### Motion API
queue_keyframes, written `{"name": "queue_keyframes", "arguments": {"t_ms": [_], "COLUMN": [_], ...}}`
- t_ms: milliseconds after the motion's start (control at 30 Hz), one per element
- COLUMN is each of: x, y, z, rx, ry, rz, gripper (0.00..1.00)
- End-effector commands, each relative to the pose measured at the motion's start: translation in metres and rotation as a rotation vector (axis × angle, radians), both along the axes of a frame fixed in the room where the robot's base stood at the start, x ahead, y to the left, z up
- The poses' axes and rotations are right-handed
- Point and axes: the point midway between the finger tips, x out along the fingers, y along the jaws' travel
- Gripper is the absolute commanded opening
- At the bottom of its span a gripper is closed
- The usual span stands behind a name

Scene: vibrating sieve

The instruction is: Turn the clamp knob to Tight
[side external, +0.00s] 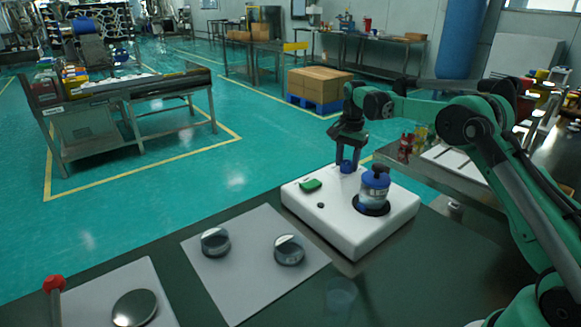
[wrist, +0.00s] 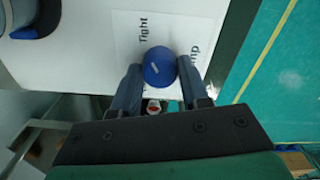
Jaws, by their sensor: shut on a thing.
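The clamp knob (wrist: 158,68) is round and blue with a pale mark on its top. It sits on the white sieve base (side external: 338,232), beside a label reading "Tight" and part of another word ending in "mp". In the side view the knob (side external: 347,167) is at the back corner of the base, under my gripper (side external: 346,160). In the wrist view my gripper (wrist: 160,80) has one finger on each side of the knob and is shut on it. The pale mark slants and does not point straight at "Tight". The rest of the label is hidden.
A blue and clear sieve stack (side external: 374,188) with a dark top stands on the base near the knob. A green button (side external: 311,185) is on the base. Two metal dishes (side external: 289,250) (side external: 215,242) lie on a pale mat (side external: 240,285) to the left.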

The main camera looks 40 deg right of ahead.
Motion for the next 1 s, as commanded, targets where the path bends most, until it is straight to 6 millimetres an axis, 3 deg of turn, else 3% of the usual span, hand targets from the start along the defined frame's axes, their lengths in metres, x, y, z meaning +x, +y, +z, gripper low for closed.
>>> {"name": "queue_keyframes", "arguments": {"t_ms": [533, 567, 667, 1000], "x": [0.0006, 0.0006, 0.0004, 0.0002], "y": [-0.0008, -0.0008, -0.0006, -0.0004], "z": [0.0005, 0.0005, 0.0004, 0.0036], "rx": [-0.002, -0.002, -0.002, -0.001], "ry": [-0.004, -0.004, -0.003, -0.001], "rz": [-0.025, -0.025, -0.024, -0.023], "gripper": [0.00, 0.45, 0.71, 0.71]}}
